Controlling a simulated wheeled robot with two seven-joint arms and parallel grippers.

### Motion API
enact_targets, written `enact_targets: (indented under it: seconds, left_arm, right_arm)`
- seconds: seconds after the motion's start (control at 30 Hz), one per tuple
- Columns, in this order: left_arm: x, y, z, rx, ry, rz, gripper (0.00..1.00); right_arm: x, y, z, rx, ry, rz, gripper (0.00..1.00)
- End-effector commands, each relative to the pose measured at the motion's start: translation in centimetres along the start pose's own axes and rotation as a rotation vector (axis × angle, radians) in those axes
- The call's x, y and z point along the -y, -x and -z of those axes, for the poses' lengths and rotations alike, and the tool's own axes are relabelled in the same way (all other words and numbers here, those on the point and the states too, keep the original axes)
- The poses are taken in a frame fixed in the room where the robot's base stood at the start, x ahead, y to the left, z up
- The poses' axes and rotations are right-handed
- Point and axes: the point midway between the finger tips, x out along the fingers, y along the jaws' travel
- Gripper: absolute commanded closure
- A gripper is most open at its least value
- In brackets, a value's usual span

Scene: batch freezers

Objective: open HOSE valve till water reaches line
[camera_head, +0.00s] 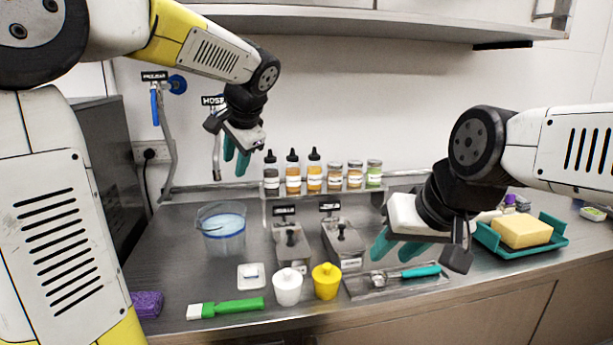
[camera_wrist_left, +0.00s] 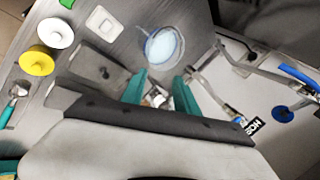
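The HOSE sign (camera_head: 212,100) is on the back wall, and it also shows in the left wrist view (camera_wrist_left: 253,127). A thin metal spout (camera_head: 216,158) hangs below it. The HOSE valve itself is hidden behind my left wrist. A clear container (camera_head: 222,243) with pale blue water stands on the counter, and it also shows in the left wrist view (camera_wrist_left: 162,46). A blue band circles its wall; I cannot tell the exact water level against it. My left gripper (camera_head: 236,160) is open and empty, right of the spout. My right gripper (camera_head: 395,248) is open and empty above the scoop tray.
A second tap with a blue handle (camera_head: 154,107) is at the left. Several bottles and jars (camera_head: 314,172) stand on a rack. A sponge (camera_head: 522,232) lies right.

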Motion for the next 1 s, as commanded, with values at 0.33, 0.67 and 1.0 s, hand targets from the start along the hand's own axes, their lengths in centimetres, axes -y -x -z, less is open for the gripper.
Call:
enact_targets:
  seconds: [0.33,0.67,1.0]
  left_arm:
    - [-11.6,4.2,-12.3,-0.166,0.542,-0.36,0.64]
    - [-18.4,5.9,-15.7,-0.219,0.822,-0.452,0.64]
    - [-18.6,5.9,-15.8,-0.221,0.831,-0.455,0.64]
  right_arm:
    - [0.0,0.0,0.0,0.0,0.0,0.0,0.64]
    - [0.0,0.0,0.0,0.0,0.0,0.0,0.64]
    - [0.0,0.0,0.0,0.0,0.0,0.0,0.64]
